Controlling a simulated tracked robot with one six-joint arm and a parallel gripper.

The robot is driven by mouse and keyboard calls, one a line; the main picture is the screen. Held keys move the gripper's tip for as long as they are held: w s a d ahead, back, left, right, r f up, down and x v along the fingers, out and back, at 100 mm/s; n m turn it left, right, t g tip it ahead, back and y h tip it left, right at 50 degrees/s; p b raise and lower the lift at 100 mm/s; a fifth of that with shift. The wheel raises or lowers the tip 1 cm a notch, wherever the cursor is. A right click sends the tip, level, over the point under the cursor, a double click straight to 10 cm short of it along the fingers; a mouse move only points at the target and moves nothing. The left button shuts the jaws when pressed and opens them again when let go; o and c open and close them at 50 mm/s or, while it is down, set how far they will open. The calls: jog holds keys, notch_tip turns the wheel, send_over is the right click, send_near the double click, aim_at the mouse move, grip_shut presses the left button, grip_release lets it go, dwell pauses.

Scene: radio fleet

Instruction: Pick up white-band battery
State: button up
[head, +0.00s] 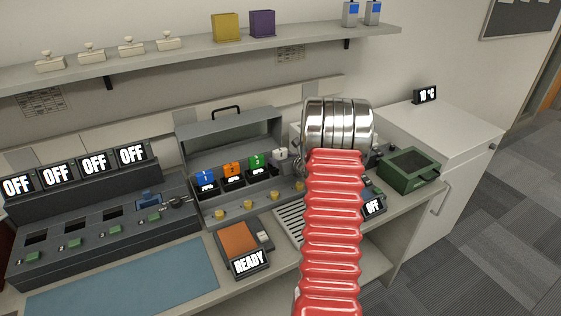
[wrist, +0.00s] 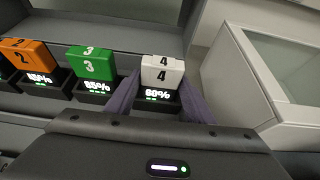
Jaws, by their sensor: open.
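The white-band battery (wrist: 162,72), marked 4, stands upright in the last slot of the charging case, with a lit percentage readout in front of it. In the head view its white top (head: 280,154) shows just left of my arm. My gripper (wrist: 160,88) is open, with one purple finger on each side of this battery. I cannot tell whether either finger touches it.
Green battery 3 (wrist: 92,63) stands close to the left finger, with orange battery 2 (wrist: 27,55) beyond it. The grey case (head: 228,142) has its lid raised behind the batteries. A READY device (head: 243,248) and blue mat (head: 125,283) lie in front.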

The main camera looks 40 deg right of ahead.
dwell(0.4)
jog(key=c, duration=0.8)
jog(key=shift+o, duration=0.2)
notch_tip(320, 180, up, 10)
dwell(0.6)
